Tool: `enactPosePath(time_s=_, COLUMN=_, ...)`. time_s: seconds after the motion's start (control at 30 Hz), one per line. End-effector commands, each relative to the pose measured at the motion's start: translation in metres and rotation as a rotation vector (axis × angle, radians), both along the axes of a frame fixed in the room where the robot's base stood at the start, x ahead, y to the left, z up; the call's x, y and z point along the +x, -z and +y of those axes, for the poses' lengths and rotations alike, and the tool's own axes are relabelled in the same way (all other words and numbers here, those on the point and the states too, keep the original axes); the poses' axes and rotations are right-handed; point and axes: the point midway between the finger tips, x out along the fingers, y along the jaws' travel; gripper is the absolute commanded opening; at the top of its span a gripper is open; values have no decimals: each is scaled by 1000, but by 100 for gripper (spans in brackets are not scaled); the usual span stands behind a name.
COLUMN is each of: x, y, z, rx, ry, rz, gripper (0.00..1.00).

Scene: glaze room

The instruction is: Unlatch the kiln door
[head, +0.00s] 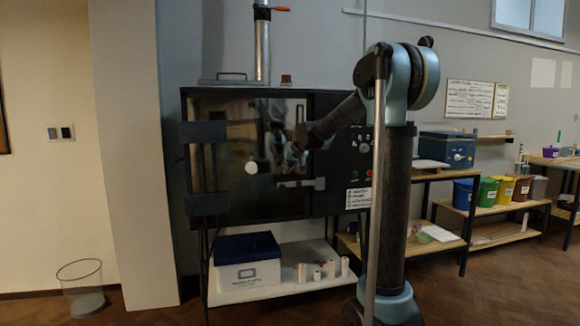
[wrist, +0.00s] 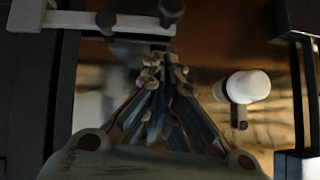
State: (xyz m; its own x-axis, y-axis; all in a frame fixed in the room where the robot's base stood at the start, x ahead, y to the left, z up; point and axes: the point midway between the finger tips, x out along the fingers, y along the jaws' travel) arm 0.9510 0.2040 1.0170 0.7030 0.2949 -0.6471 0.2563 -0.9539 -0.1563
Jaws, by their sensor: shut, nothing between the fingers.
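The kiln door (head: 240,195) is a dark, glossy panel in the kiln front, and it looks closed. A pale latch bar (head: 301,184) lies across its right edge, below the arm's end. In the wrist view, the latch bar (wrist: 85,21) runs level at the upper left, with dark knobs on it. My gripper (wrist: 163,68) is shut and empty in front of the door, and its fingertips look apart from the bar. In the head view the gripper is hard to separate from its reflection. A white round peg (head: 251,167) stands out from the door; the wrist view shows it too (wrist: 248,87).
Dark hinge blocks (head: 203,132) sit at the door's left side. A control panel (head: 362,155) is right of the door. A blue-lidded box (head: 247,275) stands on the shelf below. A wire bin (head: 80,285) is at the far left. Floor is open at the front left.

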Motion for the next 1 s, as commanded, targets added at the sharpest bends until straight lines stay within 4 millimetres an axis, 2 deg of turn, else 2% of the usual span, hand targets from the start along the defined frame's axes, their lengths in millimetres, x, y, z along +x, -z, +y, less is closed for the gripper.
enactPosePath(time_s=0.1, x=12, y=11, z=5, rx=-1, ry=-1, rz=0, gripper=0)
enactPosePath(time_s=0.23, x=11, y=30, z=8, rx=-1, ry=-1, rz=-1, gripper=0)
enactPosePath(time_s=0.4, x=12, y=44, z=11, rx=-1, ry=-1, rz=0, gripper=0)
enactPosePath(time_s=1.0, x=12, y=50, z=7, rx=-9, ry=4, rz=-3, gripper=0)
